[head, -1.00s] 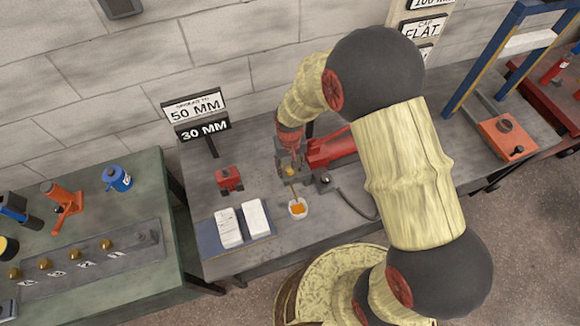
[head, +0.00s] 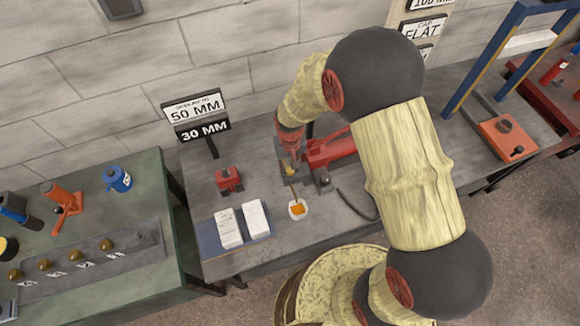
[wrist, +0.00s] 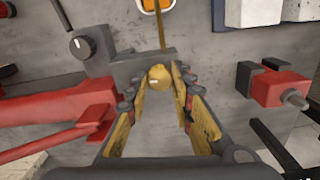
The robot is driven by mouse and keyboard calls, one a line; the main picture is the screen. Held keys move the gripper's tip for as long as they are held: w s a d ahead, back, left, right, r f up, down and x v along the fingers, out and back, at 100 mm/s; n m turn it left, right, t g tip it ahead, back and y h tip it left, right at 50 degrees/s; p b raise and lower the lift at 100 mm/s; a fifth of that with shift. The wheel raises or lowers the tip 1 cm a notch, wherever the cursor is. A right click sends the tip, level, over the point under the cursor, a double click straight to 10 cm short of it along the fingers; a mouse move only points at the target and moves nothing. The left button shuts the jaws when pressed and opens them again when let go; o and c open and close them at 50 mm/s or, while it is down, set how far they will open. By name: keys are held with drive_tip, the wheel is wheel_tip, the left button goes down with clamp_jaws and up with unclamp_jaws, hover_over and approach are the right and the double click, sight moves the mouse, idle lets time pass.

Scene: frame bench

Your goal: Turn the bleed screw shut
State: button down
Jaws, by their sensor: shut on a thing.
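The bleed screw (wrist: 159,75) is a round brass head with a pale mark, on a grey block (wrist: 128,66) of the red-bodied pump (wrist: 50,122). In the wrist view my gripper (wrist: 162,80) has its two yellow-padded fingers on either side of the screw head, shut on it. In the head view my gripper (head: 289,168) is at the near left end of the red pump (head: 330,150), and the screw is mostly hidden by the gripper. A thin amber tube (wrist: 162,28) runs from the block to a white cup of orange fluid (head: 298,209).
A small red block-like part (head: 228,180) stands left of the pump. Two white pads lie on a blue mat (head: 211,240) near the front edge. A 50 MM / 30 MM sign (head: 200,115) stands behind. A dark hose (head: 355,203) curves right of the cup.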

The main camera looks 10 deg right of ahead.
drive_tip(key=shift+m, duration=0.5)
drive_tip(key=m+p, duration=0.1)
drive_tip(key=m, duration=0.1)
drive_tip(key=shift+m, duration=0.4)
drive_tip(key=m, duration=0.4)
drive_tip(key=shift+m+p, duration=0.3)
drive_tip(key=shift+p, duration=0.05)
drive_tip(key=m, duration=0.4)
drive_tip(key=shift+m+p, duration=0.3)
drive_tip(key=shift+m, duration=1.8)
drive_tip(key=c, duration=1.6)
unclamp_jaws()
drive_tip(key=shift+c, duration=0.2)
drive_tip(key=shift+o, duration=0.5)
